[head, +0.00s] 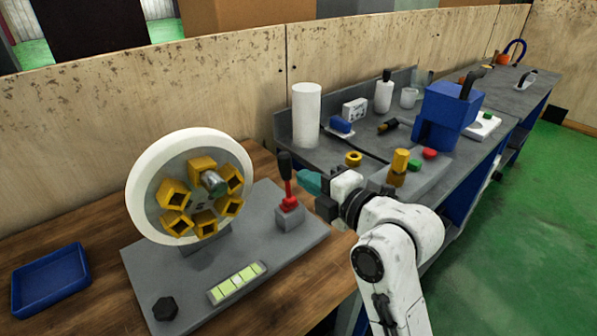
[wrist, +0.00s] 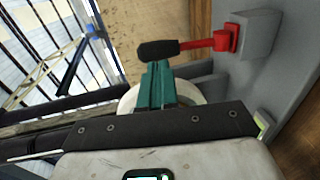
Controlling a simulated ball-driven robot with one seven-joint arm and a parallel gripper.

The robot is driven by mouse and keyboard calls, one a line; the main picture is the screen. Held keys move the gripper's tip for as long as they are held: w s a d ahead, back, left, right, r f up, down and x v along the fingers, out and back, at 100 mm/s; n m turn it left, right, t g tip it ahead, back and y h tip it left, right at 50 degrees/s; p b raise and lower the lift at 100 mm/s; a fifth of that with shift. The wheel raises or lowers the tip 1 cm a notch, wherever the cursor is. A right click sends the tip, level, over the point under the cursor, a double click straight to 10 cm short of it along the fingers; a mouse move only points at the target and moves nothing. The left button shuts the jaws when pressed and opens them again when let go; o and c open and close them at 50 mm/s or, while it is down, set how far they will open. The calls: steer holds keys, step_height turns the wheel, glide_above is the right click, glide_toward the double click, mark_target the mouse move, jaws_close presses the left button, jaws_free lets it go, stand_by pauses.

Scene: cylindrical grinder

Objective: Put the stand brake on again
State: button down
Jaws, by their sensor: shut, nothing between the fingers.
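The stand brake lever (head: 287,180) has a red shaft and a black grip, and stands nearly upright on a small grey block (head: 290,216) at the right of the grey base plate. In the wrist view the lever (wrist: 200,43) lies across the top, its black grip just beyond my fingertips. My gripper (head: 301,178) is just right of the lever in the head view, and its teal fingers also show in the wrist view (wrist: 155,72). They are shut and empty. Whether the fingertips touch the grip I cannot tell. The round white wheel (head: 146,190) with yellow sockets stands upright on the same plate (head: 262,262).
A blue tray (head: 48,281) lies on the wooden bench at left. A black knob (head: 165,308) and a green-celled strip (head: 238,283) are on the plate's front. The grey bench at right holds a white cylinder (head: 306,115), a blue box (head: 447,112) and coloured buttons.

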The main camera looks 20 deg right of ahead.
mark_target(288, 167)
steer(key=shift+x, duration=1.7)
steer(key=shift+r+p, duration=0.1)
steer(key=shift+p, duration=0.3)
steer(key=shift+w+a+r+g+p, duration=0.1)
steer(key=shift+w+r+g+p, duration=0.3)
steer(key=shift+p, duration=0.55)
steer(key=shift+w+a+g+h+p, duration=0.15)
steer(key=shift+w+g+h+p, duration=0.2)
steer(key=shift+g+p, duration=0.45)
steer(key=shift+w+a+f+p, duration=0.15)
steer(key=shift+w+p, duration=0.15)
steer(key=shift+p, duration=0.35)
steer(key=shift+s, duration=0.1)
steer(key=shift+s, duration=0.2)
steer(key=b+v, duration=0.1)
steer(key=v, duration=0.9)
